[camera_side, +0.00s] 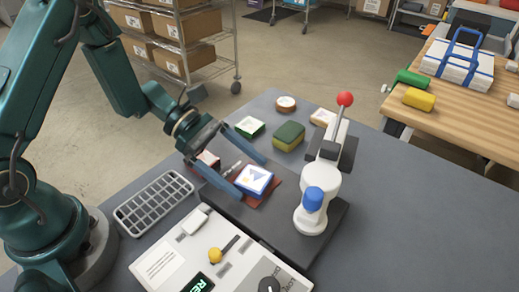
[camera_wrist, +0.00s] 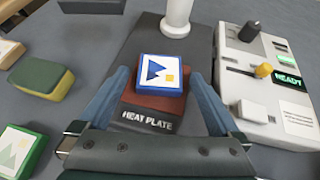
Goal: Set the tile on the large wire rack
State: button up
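The tile (camera_side: 254,180) has a blue rim and a white face with a blue triangle and a small yellow square. It lies on the reddish-brown heat plate (camera_wrist: 155,105), and it shows face up in the wrist view (camera_wrist: 160,72). My gripper (camera_side: 250,180) is open, with one finger on each side of the tile. In the wrist view (camera_wrist: 160,78) a gap shows between the tile and each finger. The grey wire rack (camera_side: 153,203) lies flat and empty on the table to the left, close to my base.
A press with a red-knobbed lever (camera_side: 345,99) stands right of the heat plate. A control box (camera_wrist: 265,85) reading READY is at the front. A green-yellow sponge (camera_side: 289,136), a green-rimmed tile (camera_side: 250,127) and other small pieces lie behind. The table's right side is clear.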

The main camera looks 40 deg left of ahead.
jog(key=shift+a, duration=0.1)
jog(key=shift+v, duration=2.35)
jog(key=shift+s+r, duration=0.15)
jog(key=shift+r, duration=0.15)
jog(key=s+r+m, duration=0.1)
jog(key=m, duration=0.1)
jog(key=s+d+r+m+g+y, duration=0.1)
jog(key=s+r+m+g+y, duration=0.1)
jog(key=m, duration=0.1)
jog(key=shift+s+d+r+m, duration=0.1)
jog(key=shift+s+d+m, duration=0.2)
jog(key=s+a+r+m+t+y, duration=0.4)
jog(key=s+m+y, duration=0.4)
jog(key=m, duration=0.5)
jog(key=shift+a+r+m+y, duration=0.3)
jog(key=shift+a+r+y, duration=0.35)
jog(key=shift+r+y, duration=0.1)
jog(key=shift+a+r+m+t+y, duration=0.25)
jog(key=shift+a+r+m+t, duration=0.15)
jog(key=shift+a+m+t, duration=0.15)
